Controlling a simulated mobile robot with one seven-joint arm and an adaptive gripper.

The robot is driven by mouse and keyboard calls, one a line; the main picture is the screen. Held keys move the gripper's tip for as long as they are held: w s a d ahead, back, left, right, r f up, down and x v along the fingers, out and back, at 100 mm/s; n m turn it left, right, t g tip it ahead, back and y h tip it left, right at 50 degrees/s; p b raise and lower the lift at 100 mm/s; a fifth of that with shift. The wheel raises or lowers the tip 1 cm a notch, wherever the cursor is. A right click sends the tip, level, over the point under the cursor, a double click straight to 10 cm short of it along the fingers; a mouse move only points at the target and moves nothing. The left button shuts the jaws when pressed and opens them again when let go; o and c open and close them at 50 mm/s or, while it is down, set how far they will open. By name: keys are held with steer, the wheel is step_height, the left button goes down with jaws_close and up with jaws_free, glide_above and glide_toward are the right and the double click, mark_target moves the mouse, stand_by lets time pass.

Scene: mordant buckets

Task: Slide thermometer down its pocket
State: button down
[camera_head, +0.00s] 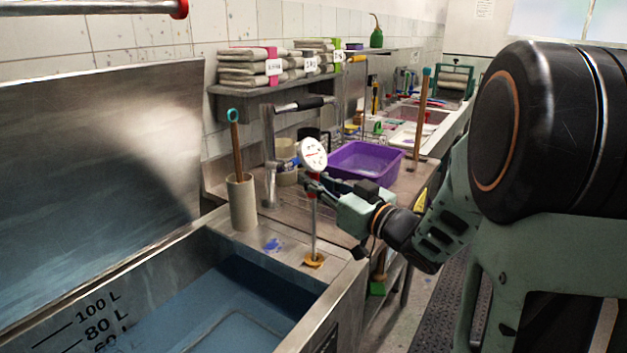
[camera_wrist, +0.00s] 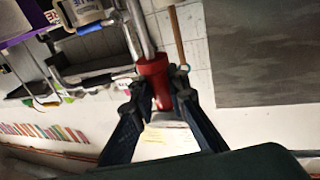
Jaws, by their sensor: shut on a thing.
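The thermometer has a round white dial (camera_head: 313,154) and a thin metal stem standing about upright. My gripper (camera_head: 312,183) is shut on it just below the dial, coming from the right. In the wrist view my gripper (camera_wrist: 158,88) has its fingers on either side of a red sleeve (camera_wrist: 154,72), which seems to be the thermometer's grip. An orange-yellow ring (camera_head: 314,260), apparently the pocket's mouth, lies on the steel ledge. The stem's lower end meets this ring in the head view. I cannot tell how deep the tip is inside it.
A vat of blue liquid (camera_head: 215,310) lies in front of the ledge. A beige cylinder (camera_head: 242,203) holding a wooden stick stands left of the thermometer. A purple basin (camera_head: 365,160) sits behind my gripper. Folded cloths (camera_head: 247,68) rest on a wall shelf.

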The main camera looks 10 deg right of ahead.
mark_target(315, 248)
steer(key=shift+f+b, duration=7.2)
steer(key=shift+f, duration=1.5)
steer(key=c, duration=1.8)
jaws_free()
steer(key=v, duration=1.2)
steer(key=shift+r, duration=0.1)
